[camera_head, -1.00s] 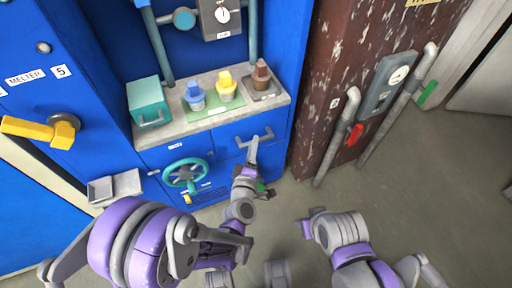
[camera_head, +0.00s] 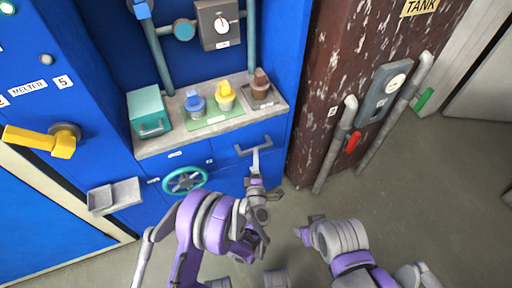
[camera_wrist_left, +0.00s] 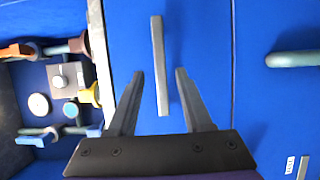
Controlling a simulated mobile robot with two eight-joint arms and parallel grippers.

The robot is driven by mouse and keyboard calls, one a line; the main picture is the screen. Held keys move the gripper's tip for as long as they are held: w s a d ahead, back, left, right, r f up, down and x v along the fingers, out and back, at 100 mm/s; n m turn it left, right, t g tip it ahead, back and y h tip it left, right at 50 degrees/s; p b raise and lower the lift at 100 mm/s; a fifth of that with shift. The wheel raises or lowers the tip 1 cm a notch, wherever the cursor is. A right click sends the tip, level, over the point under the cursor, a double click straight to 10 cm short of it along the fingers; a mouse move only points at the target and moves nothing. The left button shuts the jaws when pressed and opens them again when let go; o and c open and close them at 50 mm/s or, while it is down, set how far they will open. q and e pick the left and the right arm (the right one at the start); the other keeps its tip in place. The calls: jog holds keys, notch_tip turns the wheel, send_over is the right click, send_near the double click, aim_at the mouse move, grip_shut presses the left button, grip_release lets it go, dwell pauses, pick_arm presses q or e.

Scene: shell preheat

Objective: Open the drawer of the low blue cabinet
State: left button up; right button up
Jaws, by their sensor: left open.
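The low blue cabinet (camera_head: 222,150) stands under a grey worktop. Its drawer front (camera_head: 232,140) at the upper right has a grey bar handle (camera_head: 254,146) and looks closed. My left gripper (camera_head: 255,156) is in front of this handle. In the left wrist view the handle bar (camera_wrist_left: 158,50) runs between the tips of my open left gripper (camera_wrist_left: 159,72). A gap shows on each side of the bar; whether the fingers reach past its depth is unclear. My right gripper (camera_head: 304,232) is low at the right, away from the cabinet; its jaws are too small to judge.
A teal handwheel (camera_head: 184,180) is on the cabinet left of the drawer. The worktop (camera_head: 205,137) carries a teal box (camera_head: 149,112) and several coloured pieces. A brown tank (camera_head: 325,75) with grey pipes (camera_head: 335,150) stands close on the right. The floor (camera_head: 430,200) there is clear.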

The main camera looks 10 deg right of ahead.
pick_arm(q)
jog(key=shift+w+d, duration=0.2)
jog(key=shift+w, duration=0.95)
jog(key=shift+w+d, duration=0.15)
jog(key=shift+w, duration=1)
grip_shut()
